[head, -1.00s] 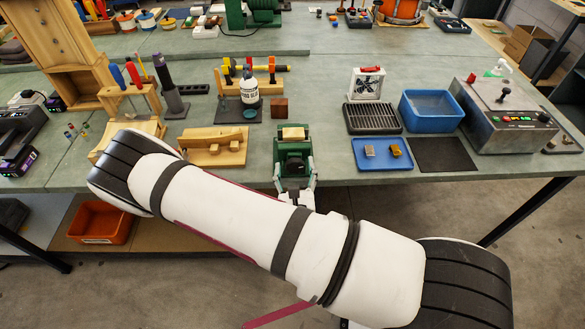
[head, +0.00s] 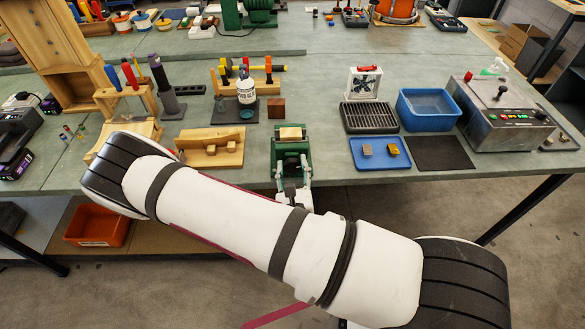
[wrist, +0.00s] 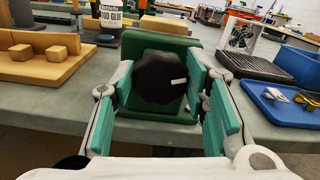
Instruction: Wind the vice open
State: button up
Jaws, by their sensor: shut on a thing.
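The green vice (head: 291,160) stands at the front edge of the bench, with a pale wooden block (head: 291,133) at its top. In the wrist view the vice body (wrist: 187,55) fills the middle, with its round black knob (wrist: 158,78) facing me. The knob has a small white mark on its right side. My gripper (wrist: 162,84) has its fingers on either side of the knob and is shut on it. In the head view my gripper (head: 293,190) is at the front of the vice, partly behind my arm.
A wooden fixture (head: 209,152) stands left of the vice. A blue tray (head: 380,163) with two small blocks lies to its right, beside a dark grille (head: 370,118) and a blue bin (head: 430,108). A glue bottle (head: 246,90) stands behind. Floor is open in front.

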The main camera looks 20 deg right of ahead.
jog(key=n, duration=0.5)
jog(key=shift+a+f+n+b, duration=0.1)
jog(key=shift+n+b, duration=0.2)
jog(key=shift+b, duration=0.1)
jog(key=shift+n+b, duration=0.35)
jog(key=shift+n, duration=1.85)
jog(key=o, duration=1.2)
jog(key=shift+w, duration=0.1)
jog(key=shift+c, duration=0.2)
